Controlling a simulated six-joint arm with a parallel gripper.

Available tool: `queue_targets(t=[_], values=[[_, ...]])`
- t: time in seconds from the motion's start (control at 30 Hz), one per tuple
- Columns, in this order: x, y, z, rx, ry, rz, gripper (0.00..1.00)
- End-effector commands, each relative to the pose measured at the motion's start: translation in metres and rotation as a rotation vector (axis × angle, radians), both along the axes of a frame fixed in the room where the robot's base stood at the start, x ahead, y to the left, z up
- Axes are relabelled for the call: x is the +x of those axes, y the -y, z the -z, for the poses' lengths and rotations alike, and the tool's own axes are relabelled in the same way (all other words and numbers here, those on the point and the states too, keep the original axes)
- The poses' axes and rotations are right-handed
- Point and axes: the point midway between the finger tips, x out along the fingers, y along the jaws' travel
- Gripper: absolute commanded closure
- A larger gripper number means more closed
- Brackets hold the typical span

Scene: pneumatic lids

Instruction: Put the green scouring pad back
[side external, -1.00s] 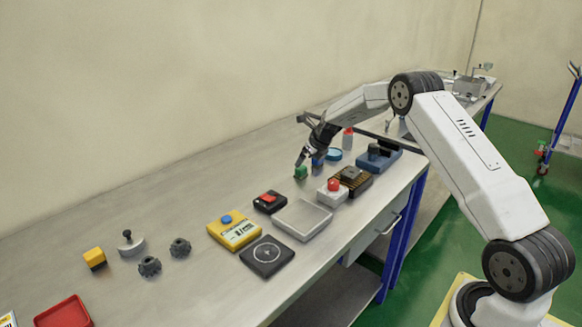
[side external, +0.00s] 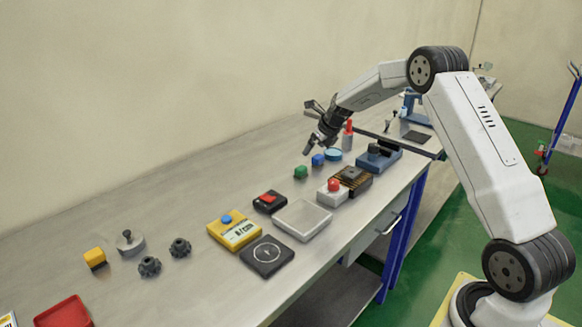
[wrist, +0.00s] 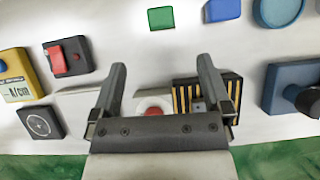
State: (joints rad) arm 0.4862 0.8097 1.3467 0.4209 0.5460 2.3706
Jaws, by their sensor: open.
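The green scouring pad (side external: 301,172) is a small green block lying on the grey bench, left of a blue block (side external: 318,160). In the wrist view the green pad (wrist: 161,18) lies beyond the fingertips, near the top middle, with the blue block (wrist: 222,10) to its right. My gripper (side external: 308,128) is open and empty above the bench, higher than the pad and apart from it. Its two fingers (wrist: 161,66) stand wide apart in the wrist view, with only bare bench between their tips.
Near the front are a pale tray (side external: 302,220), a red-button box (side external: 332,192), a brown slotted box (side external: 352,180) and a yellow meter (side external: 234,231). A blue round dish (side external: 333,154) and red bottle (side external: 348,133) stand near my gripper. The bench's back left is clear.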

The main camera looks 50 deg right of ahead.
Motion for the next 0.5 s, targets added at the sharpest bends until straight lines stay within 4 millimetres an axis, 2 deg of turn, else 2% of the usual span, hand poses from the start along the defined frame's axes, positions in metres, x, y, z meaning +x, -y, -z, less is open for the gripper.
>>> queue_targets(t=[0.33,0.5], values=[[0.0,-0.001,0.0,-0.004,-0.001,-0.008,0.01],[-0.004,-0.013,-0.002,-0.047,-0.014,-0.09,0.01]])
